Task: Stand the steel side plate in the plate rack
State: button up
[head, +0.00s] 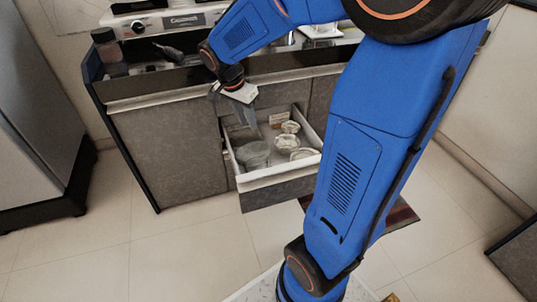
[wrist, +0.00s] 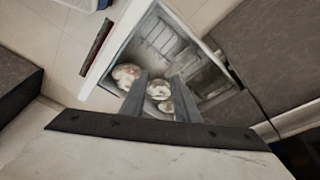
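My gripper (head: 245,112) is above the back part of an open drawer (head: 286,172). In the wrist view its two fingers (wrist: 161,80) are apart, with bowls visible beyond the gap and nothing held between them. Thin wire-like bars (wrist: 160,38) in one part of the drawer may be the plate rack, but they are too blurred to be sure. I cannot make out the steel side plate in either view. A grey-green rounded thing (head: 253,153) lies at the left of the drawer; what it is I cannot tell.
Several pale bowls or cups (head: 288,142) fill the right of the drawer. Above it runs a counter (head: 160,87) with a jar (head: 108,48) and a coffee machine (head: 183,20). A fridge (head: 35,130) stands at the left. The tiled floor (head: 170,240) in front is mostly clear.

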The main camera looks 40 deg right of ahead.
jog(key=s+a+r+n+t+y, duration=0.1)
jog(key=s+a+r+n+t, duration=0.1)
jog(key=s+n, duration=0.5)
jog(key=s+a+r+n+t+y, duration=0.2)
jog(key=s+n, duration=0.5)
jog(key=s, duration=0.8)
jog(key=a+r, duration=0.1)
jog(key=a, duration=0.1)
jog(key=shift+a+r+n, duration=0.15)
jog(key=shift+a+n, duration=0.15)
jog(key=shift+a, duration=0.05)
